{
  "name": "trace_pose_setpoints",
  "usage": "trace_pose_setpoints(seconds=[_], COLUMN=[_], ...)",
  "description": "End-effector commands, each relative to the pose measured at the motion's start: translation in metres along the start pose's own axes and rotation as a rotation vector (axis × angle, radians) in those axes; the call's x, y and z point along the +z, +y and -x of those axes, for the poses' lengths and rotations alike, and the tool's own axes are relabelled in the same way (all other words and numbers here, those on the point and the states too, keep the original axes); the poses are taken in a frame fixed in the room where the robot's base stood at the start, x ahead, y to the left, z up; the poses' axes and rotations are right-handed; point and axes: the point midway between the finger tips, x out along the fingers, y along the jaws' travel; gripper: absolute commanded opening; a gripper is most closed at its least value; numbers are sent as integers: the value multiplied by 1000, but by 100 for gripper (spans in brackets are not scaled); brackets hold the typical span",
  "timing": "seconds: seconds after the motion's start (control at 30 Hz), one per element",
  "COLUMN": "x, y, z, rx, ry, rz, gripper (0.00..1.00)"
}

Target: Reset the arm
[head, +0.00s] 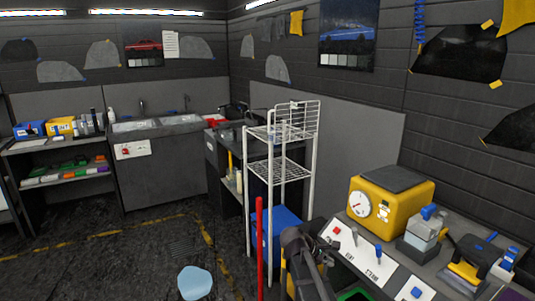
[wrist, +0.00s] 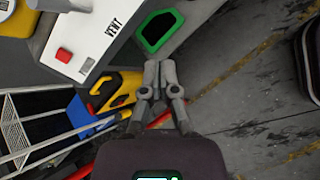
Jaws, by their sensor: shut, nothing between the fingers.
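My gripper (wrist: 161,68) is in the middle of the wrist view, with its two grey fingers together and nothing held between them. It hangs over the floor beside the workbench, apart from the things around it. A dark grey part of my arm (head: 304,262) shows at the bottom of the head view, in front of the bench's left end. The fingertips cannot be made out in the head view. The white control panel (wrist: 83,35) with a red button and the word VENT is up and left of the fingers; it also shows in the head view (head: 352,246).
A green-rimmed dark opening (wrist: 159,31) and a yellow-and-black tool (wrist: 117,92) are close to the fingers. A white wire rack (head: 282,135), a red pole (head: 259,250) and a yellow gauge machine (head: 392,207) stand near my arm. Open floor (head: 110,255) lies left.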

Motion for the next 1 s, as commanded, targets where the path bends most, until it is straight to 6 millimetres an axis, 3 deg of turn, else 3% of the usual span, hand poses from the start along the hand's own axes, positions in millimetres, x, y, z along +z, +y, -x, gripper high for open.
trace_pose_setpoints(seconds=[0.03,0.2,0.6,0.8,1.0], x=[8,13,22,23,23], y=[-18,-62,-154,-175,-179], z=[0,-1,26,40,43], rx=[-39,-189,-628,-779,-820], ry=[38,155,301,308,306], rz=[-81,-364,-977,-1142,-1185], gripper=[0,0,0,0,0])
